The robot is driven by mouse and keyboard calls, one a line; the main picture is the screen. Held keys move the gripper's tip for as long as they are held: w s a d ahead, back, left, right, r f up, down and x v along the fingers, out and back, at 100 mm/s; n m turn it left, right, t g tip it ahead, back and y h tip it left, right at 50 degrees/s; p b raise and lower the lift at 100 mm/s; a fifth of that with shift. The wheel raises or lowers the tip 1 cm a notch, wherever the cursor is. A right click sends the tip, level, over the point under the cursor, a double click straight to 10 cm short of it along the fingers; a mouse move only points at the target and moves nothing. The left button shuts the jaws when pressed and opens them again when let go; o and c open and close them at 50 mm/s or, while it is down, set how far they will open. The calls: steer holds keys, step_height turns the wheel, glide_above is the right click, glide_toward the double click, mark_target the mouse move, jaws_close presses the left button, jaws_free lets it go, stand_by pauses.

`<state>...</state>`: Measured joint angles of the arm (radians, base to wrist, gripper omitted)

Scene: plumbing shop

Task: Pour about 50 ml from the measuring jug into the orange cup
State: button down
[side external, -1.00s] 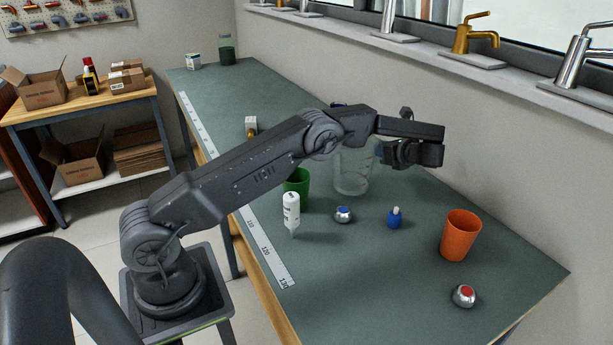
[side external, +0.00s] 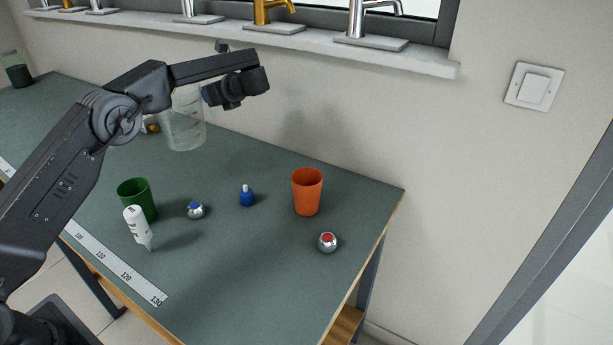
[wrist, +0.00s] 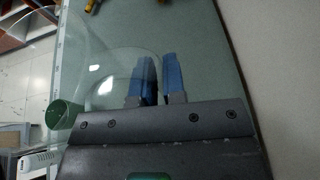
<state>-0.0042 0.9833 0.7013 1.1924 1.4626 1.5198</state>
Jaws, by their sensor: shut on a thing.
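The clear measuring jug (side external: 184,128) hangs above the bench in the side view, roughly upright. My gripper (side external: 208,95) is shut on it at its right side. In the wrist view the blue fingers (wrist: 158,82) are close together, with the transparent jug (wrist: 100,50) to their left. Its liquid level is hard to make out. The orange cup (side external: 307,192) stands upright near the bench's right end, to the right of the jug and lower. Its inside bottom is hidden.
A blue-marked metal knob (side external: 196,210), green cup (side external: 137,200) and white tube (side external: 138,228) are nearer. A red-marked knob (side external: 327,242) sits before the orange cup. The wall and tap sill (side external: 300,38) lie behind.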

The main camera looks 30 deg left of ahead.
steer(key=w+d+r+m+t+h, duration=0.2)
steer(key=w+d+m+t+h, duration=0.35)
steer(key=m+t, duration=0.45)
steer(key=s+d+f+m+t+h, duration=0.15)
steer(key=s+d+m+h, duration=0.25)
steer(key=d+m+h, duration=0.65)
steer(key=s+d+m+g+h, duration=0.4)
steer(key=s+m, duration=0.1)
steer(key=s, duration=0.5)
steer(key=s+d+m+g+h, duration=0.3)
steer(key=s+d+m+g, duration=0.15)
steer(key=s, duration=0.65)
steer(key=s+d+m+g+h, duration=0.4)
steer(key=s+m, duration=0.1)
steer(key=s, duration=0.5)
step_height(320, 180, down, 12)
steer(key=shift+w+d, duration=0.2)
steer(key=shift+r, duration=0.2)
